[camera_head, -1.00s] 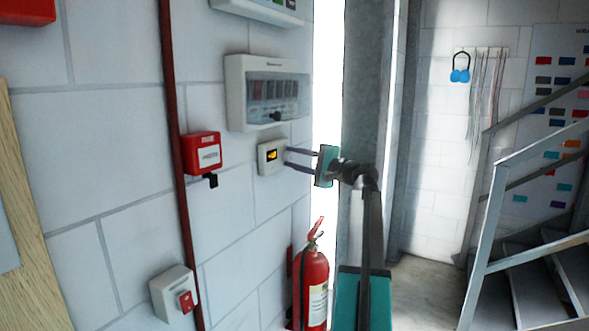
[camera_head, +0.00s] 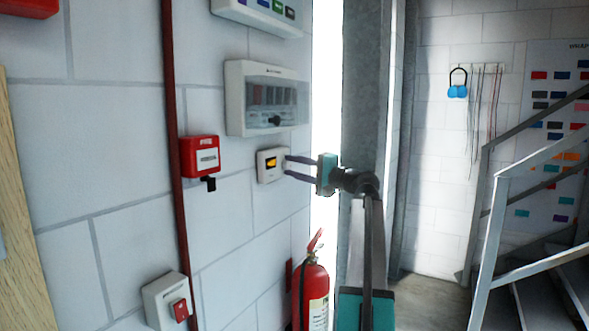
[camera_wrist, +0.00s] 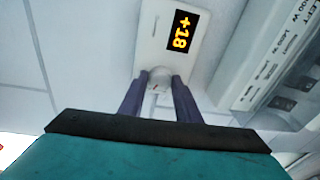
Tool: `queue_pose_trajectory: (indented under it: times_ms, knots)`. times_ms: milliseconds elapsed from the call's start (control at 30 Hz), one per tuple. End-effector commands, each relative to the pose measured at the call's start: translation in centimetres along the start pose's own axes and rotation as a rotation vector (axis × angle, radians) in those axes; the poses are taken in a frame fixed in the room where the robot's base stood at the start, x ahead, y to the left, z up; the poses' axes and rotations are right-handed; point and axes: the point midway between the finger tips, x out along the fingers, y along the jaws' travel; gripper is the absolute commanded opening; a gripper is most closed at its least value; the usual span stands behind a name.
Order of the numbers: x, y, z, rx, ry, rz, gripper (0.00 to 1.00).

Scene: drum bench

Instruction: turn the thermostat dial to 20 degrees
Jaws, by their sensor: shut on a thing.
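The thermostat (camera_head: 268,165) is a small white box on the block wall, below the breaker box. In the wrist view its display (camera_wrist: 180,33) reads +18 in yellow digits, turned sideways. Its white round dial (camera_wrist: 160,76) sits beside the display, with a small red mark near its edge. My gripper (camera_head: 287,166) reaches the thermostat from the right. In the wrist view the two dark fingers (camera_wrist: 160,88) stand on either side of the dial and are shut on it. The fingers partly hide the dial.
A breaker box (camera_head: 267,97) with a clear cover hangs just above the thermostat. A red call point (camera_head: 200,156) and a red pipe (camera_head: 174,200) are to the left. A red fire extinguisher (camera_head: 313,295) stands below. A metal stair (camera_head: 500,200) is at right.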

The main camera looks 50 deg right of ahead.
Motion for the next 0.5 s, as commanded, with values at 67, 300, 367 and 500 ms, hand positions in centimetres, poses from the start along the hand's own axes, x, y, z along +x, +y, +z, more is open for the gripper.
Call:
queue_pose_trajectory:
  times_ms: [67, 300, 367, 500]
  knots:
    - [-0.02, 0.02, 0.02, 0.001, -0.001, 0.0, 0.08]
    - [0.02, 0.03, 0.03, 0.001, -0.001, 0.0, 0.38]
    - [0.03, 0.03, 0.03, 0.001, -0.001, 0.0, 0.38]
    - [-0.11, 0.05, 0.04, 0.001, 0.0, 0.0, 0.38]
